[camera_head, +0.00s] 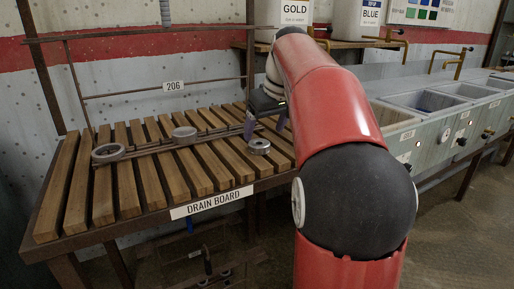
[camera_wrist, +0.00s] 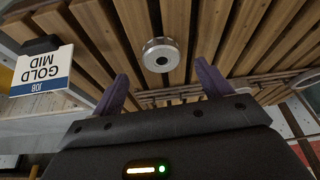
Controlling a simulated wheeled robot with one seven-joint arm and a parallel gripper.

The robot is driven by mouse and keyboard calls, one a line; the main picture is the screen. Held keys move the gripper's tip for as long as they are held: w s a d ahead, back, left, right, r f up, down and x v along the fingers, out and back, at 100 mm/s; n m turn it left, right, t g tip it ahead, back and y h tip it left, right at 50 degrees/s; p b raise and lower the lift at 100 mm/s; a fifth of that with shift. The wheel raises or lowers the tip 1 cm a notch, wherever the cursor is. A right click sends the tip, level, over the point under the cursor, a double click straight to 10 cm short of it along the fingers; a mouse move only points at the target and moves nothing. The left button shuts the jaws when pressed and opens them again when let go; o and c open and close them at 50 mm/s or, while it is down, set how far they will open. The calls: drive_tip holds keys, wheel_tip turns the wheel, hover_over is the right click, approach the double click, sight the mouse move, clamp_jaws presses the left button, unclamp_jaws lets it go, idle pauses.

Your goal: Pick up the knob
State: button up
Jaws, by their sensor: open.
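A round silver metal piece with a dark centre hole (camera_head: 259,146) lies on the wooden slats, near the front right of the drain board. It looks like the round piece (camera_wrist: 161,54) in the wrist view, beyond my fingertips and roughly midway between them. A grey solid-topped disc (camera_head: 184,134) sits by the dark rail further left. I cannot tell for sure which of the two is the knob. My gripper (camera_head: 266,125), with purple fingers, is open and empty above the slats, close to the holed piece. It also shows in the wrist view (camera_wrist: 162,74).
The slatted drain board (camera_head: 211,204) has a dark rail across it and a grey ring (camera_head: 108,152) at the left. Metal basins (camera_head: 409,103) stand to the right. A "GOLD MID" tag (camera_wrist: 41,70) shows in the wrist view. Bars and a wall stand behind.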

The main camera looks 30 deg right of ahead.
sight(261, 140)
drive_tip(key=x, duration=0.4)
drive_tip(key=shift+a+f, duration=0.1)
drive_tip(key=shift+f, duration=0.15)
drive_tip(key=c, duration=1.1)
